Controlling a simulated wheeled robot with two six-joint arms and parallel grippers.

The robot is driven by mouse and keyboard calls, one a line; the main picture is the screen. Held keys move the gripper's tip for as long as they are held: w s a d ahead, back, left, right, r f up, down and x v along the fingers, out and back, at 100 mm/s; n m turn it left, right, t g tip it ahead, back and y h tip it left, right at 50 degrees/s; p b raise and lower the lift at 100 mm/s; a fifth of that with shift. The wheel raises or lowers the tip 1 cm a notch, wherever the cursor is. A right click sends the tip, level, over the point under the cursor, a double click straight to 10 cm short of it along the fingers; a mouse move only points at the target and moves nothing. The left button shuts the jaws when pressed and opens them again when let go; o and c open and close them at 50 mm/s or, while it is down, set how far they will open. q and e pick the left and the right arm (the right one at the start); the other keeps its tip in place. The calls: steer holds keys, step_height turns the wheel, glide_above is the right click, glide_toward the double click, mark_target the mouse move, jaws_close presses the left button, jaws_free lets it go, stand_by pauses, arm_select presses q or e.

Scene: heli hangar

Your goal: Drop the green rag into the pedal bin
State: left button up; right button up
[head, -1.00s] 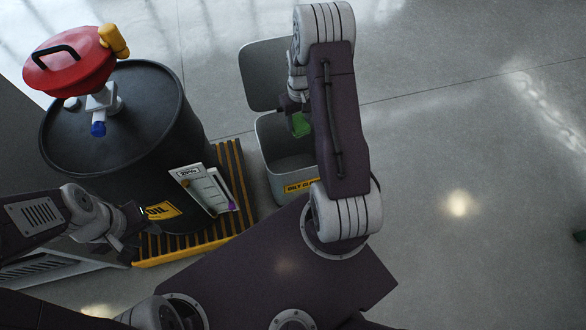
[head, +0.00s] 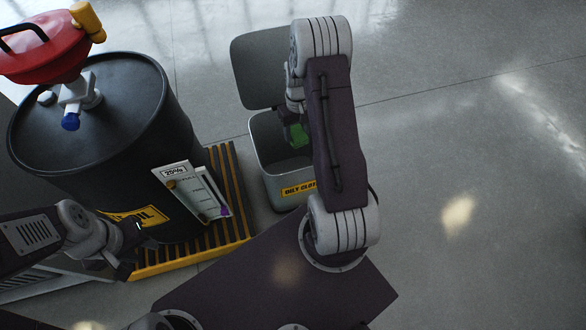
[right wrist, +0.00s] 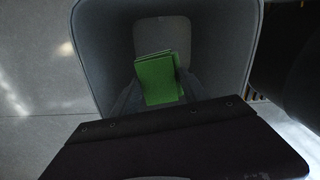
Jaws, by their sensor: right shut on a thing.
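The green rag (head: 297,134) is held by my right gripper (head: 290,132), over the open mouth of the grey pedal bin (head: 275,183). In the right wrist view the folded rag (right wrist: 158,78) sits between the fingers, with the bin's walls (right wrist: 232,50) around it. The bin's lid (head: 268,72) stands open at the back, and its yellow label is partly hidden by my right arm. My left gripper (head: 128,250) is low at the left, in front of the black drum; its fingers are too unclear to judge.
A white card (head: 190,190) is on the drum's side. The floor to the right is clear.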

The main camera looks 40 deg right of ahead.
steer(key=o, duration=1.5)
steer(key=shift+r, duration=0.1)
steer(key=shift+r, duration=0.1)
step_height(320, 180, up, 9)
steer(key=p, duration=0.5)
